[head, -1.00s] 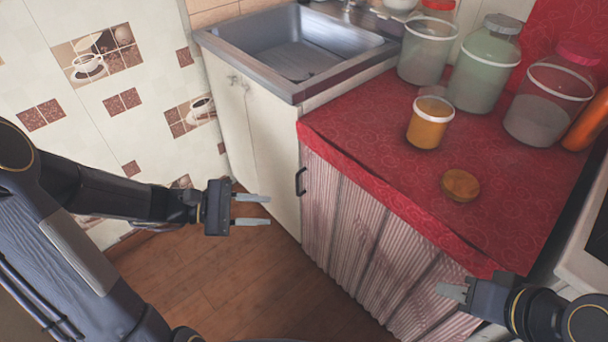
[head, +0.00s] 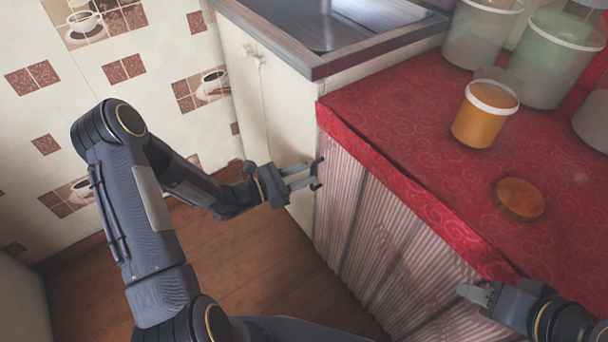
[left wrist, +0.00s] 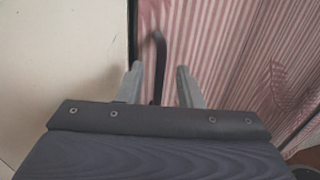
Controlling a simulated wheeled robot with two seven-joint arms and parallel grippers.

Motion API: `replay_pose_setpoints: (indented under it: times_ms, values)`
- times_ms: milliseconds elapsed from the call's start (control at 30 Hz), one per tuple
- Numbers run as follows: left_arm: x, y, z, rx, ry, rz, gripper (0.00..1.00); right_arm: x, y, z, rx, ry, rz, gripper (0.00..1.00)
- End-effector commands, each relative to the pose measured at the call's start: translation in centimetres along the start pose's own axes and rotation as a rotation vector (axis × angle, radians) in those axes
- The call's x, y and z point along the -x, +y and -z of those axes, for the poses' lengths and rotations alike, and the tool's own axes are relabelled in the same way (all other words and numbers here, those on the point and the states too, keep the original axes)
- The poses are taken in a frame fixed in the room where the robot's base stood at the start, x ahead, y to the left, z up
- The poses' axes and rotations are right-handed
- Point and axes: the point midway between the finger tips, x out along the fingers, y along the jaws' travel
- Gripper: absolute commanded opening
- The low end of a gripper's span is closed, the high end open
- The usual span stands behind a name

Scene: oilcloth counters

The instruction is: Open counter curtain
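The pink striped counter curtain (head: 376,232) hangs below the red counter edge and covers the front. It also fills the right of the left wrist view (left wrist: 225,50). A dark handle (head: 317,174) stands at the curtain's left edge. In the left wrist view the handle (left wrist: 158,65) lies between the fingertips. My left gripper (head: 302,177) is open at the handle, its fingers on either side; I see no clear grip. My right gripper (head: 472,292) is in front of the curtain's right part; its fingers look close together, but their gap is unclear.
The red oilcloth counter (head: 400,130) holds an orange jar (head: 482,118), a round wooden lid (head: 519,199) and large jars (head: 550,62). A sink (head: 330,25) sits above a cream cabinet (head: 262,105) to the left. Wooden floor (head: 240,270) lies open below.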

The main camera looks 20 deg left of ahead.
Motion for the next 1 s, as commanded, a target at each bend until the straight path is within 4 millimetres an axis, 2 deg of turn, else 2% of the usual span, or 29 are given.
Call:
replay_pose_setpoints:
  times_ms: [333,600,1000]
  values:
    - [-0.57,0.00,-0.02,0.000,0.001,0.000,0.33,-0.08,0.03,-0.04,0.000,0.000,0.000,0.36]
    - [-0.55,0.00,-0.03,-0.001,0.000,0.000,0.00,-0.08,0.04,-0.04,0.000,0.000,0.000,0.36]
    - [-0.53,-0.01,-0.04,-0.001,0.000,0.000,0.00,-0.05,0.02,-0.02,0.000,0.000,0.000,0.36]
